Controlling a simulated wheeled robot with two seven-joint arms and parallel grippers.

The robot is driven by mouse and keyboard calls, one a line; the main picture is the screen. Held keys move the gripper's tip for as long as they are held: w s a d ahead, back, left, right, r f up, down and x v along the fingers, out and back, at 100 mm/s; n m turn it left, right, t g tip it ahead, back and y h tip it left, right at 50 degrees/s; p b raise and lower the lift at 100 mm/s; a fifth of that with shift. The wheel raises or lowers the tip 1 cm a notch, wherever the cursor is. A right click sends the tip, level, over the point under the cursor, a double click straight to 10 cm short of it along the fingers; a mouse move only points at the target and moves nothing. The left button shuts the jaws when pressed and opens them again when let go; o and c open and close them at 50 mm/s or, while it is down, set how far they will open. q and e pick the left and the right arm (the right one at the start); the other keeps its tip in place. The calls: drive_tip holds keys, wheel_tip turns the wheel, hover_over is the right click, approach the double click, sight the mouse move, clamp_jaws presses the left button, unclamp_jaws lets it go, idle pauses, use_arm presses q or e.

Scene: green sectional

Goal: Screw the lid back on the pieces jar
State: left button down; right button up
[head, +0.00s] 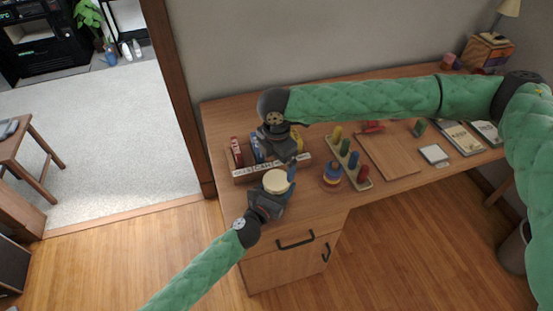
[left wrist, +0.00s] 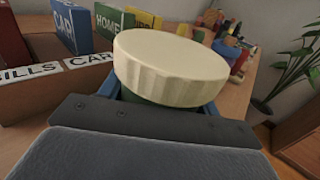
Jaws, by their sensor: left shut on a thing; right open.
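The pieces jar (left wrist: 150,116) is mostly hidden under a wide cream lid (left wrist: 172,66). In the head view the lid (head: 276,181) shows as a pale disc near the desk's left front edge. The lid covers the jar's mouth; I cannot tell whether it is screwed tight. My left gripper (head: 279,190) comes from the lower left and is shut on the jar just below the lid. My right gripper (head: 281,153) is open, behind and above the lid, pointing down, apart from the lid. The right gripper is not visible in the left wrist view.
A wooden box (head: 244,176) of labelled blocks stands just behind the jar. To the right are a ring stacker (head: 332,177), a peg board (head: 350,165), a wooden board (head: 389,157) and notebooks (head: 460,138). My right arm spans above the desk.

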sight(277, 180)
wheel_tip(277, 180, down, 7)
drive_tip(key=shift+f, duration=0.15)
idle(0.4)
drive_tip(key=c, duration=1.1)
drive_tip(key=shift+o, duration=0.2)
drive_tip(key=m, duration=0.3)
drive_tip(key=shift+m, duration=0.3)
drive_tip(key=m, duration=0.4)
drive_tip(key=shift+m, duration=0.3)
drive_tip(key=o, duration=1.1)
drive_tip(key=shift+o, duration=0.2)
wheel_tip(277, 180, up, 12)
